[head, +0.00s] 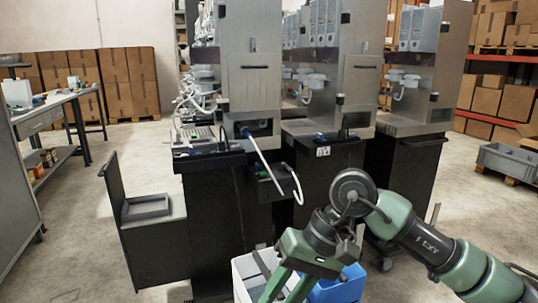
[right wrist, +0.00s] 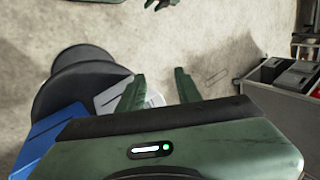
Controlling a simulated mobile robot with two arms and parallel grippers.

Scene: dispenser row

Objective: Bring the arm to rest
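My right arm (head: 440,250) reaches in from the lower right of the head view, raised in front of the dispenser row. Its green gripper (head: 286,291) points down near the bottom edge, above or in front of a white bin and a blue bin. In the right wrist view the two green fingers (right wrist: 159,91) stand apart with nothing between them, over pale floor. My left arm and gripper do not show in the head view.
Several dispenser cabinets (head: 252,80) stand on black bases ahead. A white bin (head: 240,282) and a blue bin (head: 345,288) are below the right gripper. A workbench (head: 45,115) is at left. A grey crate (head: 508,160) sits on a pallet at right. Floor is clear at left.

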